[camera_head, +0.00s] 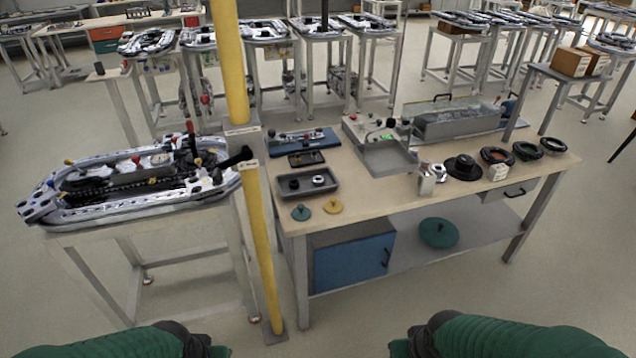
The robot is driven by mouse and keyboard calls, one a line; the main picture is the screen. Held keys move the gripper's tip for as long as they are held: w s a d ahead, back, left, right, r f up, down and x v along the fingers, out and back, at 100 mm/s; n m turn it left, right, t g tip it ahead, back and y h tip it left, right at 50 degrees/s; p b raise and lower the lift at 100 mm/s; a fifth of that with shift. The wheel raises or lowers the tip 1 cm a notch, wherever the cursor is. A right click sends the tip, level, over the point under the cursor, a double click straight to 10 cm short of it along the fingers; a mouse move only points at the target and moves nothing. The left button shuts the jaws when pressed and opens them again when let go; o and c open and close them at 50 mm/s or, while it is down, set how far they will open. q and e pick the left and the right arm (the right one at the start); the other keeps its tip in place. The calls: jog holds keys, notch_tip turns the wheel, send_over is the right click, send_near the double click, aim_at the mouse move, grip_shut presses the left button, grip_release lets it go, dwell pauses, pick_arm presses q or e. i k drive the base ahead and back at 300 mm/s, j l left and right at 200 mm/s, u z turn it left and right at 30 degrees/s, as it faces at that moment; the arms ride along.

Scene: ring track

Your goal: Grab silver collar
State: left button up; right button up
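A small silver ring-like piece (438,172) stands on the wooden-topped workbench (375,200), right of a small metal canister and left of a black flanged part. Another small pale silver ring (318,181) lies in a grey tray (322,191) at the bench's left, beside a black ring (294,184). I cannot tell which of the two is the silver collar. My green-sleeved arms show at the bottom edge, well short of the bench. My grippers are not in view.
A yellow post (262,250) stands between the bench and the ring-track table (130,222) at left. The bench also holds a metal canister (425,182), black flanged part (464,167), several dark rings and a grey machine (455,125). Floor before the bench is clear.

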aim_at(317, 180)
jog(key=i+l+u, duration=0.1)
jog(key=u, duration=0.7)
jog(key=i+l+u, duration=0.15)
jog(key=l, duration=0.2)
jog(key=i+l+u, duration=0.1)
jog(key=l, duration=0.3)
jog(key=i+l+u, duration=0.15)
jog(key=l, duration=0.3)
jog(key=i+l+u, duration=0.15)
jog(key=l, duration=0.25)
jog(key=i+l+u, duration=0.15)
jog(key=l, duration=0.3)
jog(key=l+u, duration=0.1)
jog(key=l, duration=0.35)
jog(key=i+l, duration=0.1)
jog(key=l, duration=0.2)
jog(key=i+l, duration=0.1)
jog(key=l, duration=0.2)
